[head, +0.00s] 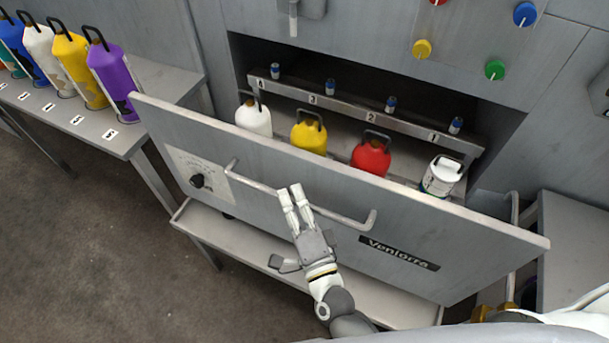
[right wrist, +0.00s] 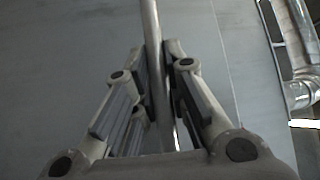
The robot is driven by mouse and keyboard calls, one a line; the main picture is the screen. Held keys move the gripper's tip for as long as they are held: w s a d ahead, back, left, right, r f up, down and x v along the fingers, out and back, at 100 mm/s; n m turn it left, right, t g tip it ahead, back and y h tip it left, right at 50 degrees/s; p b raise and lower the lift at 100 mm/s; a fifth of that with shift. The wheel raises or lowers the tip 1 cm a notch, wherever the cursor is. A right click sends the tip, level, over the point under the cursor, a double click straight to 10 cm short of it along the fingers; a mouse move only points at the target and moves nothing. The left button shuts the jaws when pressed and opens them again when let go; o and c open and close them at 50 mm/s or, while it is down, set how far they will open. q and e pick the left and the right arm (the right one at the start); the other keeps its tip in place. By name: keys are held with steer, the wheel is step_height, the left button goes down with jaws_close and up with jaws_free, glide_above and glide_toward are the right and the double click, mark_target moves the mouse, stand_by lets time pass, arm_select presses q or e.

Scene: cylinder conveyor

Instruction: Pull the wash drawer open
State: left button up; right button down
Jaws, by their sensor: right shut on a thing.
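The wash drawer's grey front panel (head: 460,240) stands out from the machine, and the drawer is open, with its inside visible from above. A bar handle (head: 347,219) runs across the panel. My right gripper (head: 295,207) is shut on this handle near its middle. In the right wrist view the handle bar (right wrist: 152,50) passes between the two fingers of the gripper (right wrist: 163,95). Behind the panel stand a white bottle (head: 254,119), a yellow bottle (head: 309,137), a red bottle (head: 371,157) and a white bottle with a dark label (head: 441,177). Their lower parts are hidden. My left gripper is not in view.
A grey side table (head: 105,132) at left holds several coloured bottles, including a purple one (head: 112,75). A grey ledge (head: 250,254) runs below the drawer. Coloured knobs (head: 494,70) are on the machine face. Floor at lower left is clear.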

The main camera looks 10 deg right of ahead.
steer(key=s+a, duration=0.1)
steer(key=s, duration=0.1)
steer(key=s+a, duration=0.2)
steer(key=shift+s, duration=0.25)
steer(key=c, duration=1.5)
jaws_free()
steer(key=shift+o, duration=0.2)
steer(key=v, duration=1.2)
